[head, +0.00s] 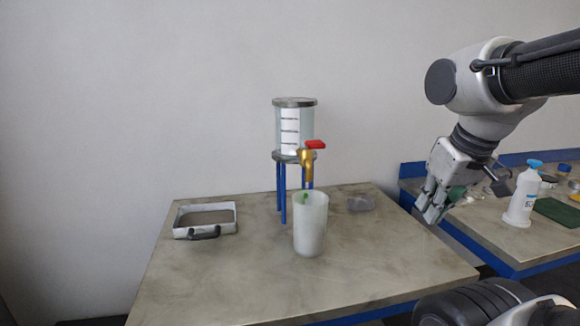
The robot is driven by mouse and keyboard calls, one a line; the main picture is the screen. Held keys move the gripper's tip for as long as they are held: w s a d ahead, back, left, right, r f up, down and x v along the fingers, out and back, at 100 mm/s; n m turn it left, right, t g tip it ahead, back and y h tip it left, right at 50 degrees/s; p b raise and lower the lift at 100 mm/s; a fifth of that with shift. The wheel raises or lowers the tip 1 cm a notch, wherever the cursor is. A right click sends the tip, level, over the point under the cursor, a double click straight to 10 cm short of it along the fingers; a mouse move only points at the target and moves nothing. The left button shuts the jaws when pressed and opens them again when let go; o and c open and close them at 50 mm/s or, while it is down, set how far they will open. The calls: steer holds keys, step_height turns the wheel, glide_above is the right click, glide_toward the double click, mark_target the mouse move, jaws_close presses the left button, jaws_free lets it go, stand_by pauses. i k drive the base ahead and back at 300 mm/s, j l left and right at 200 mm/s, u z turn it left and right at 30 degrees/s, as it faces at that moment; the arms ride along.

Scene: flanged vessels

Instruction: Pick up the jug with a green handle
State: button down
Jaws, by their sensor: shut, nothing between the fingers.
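A tall whitish translucent jug (311,230) stands upright on the near table, just in front of the stand with the tank. A small green patch (304,197) shows at its upper left; I take it as part of the green handle, and the rest of the handle is hidden or cannot be made out. My gripper (430,210) hangs to the right of the jug, well apart from it, above the gap between the two tables. Its fingers point down and it is shut with nothing in it.
A clear tank (296,126) on blue legs, with a brass, red-levered tap (306,157), stands behind the jug. A white bottle (523,195) stands on the right table.

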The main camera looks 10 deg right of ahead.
mark_target(310, 208)
steer(key=u, duration=1.8)
steer(key=z, duration=1.8)
steer(key=j+u, duration=0.15)
steer(key=j, duration=0.25)
steer(key=i+j+u, duration=0.15)
steer(key=j, duration=0.2)
steer(key=j+u, duration=0.15)
steer(key=j, duration=0.2)
steer(key=i, duration=0.05)
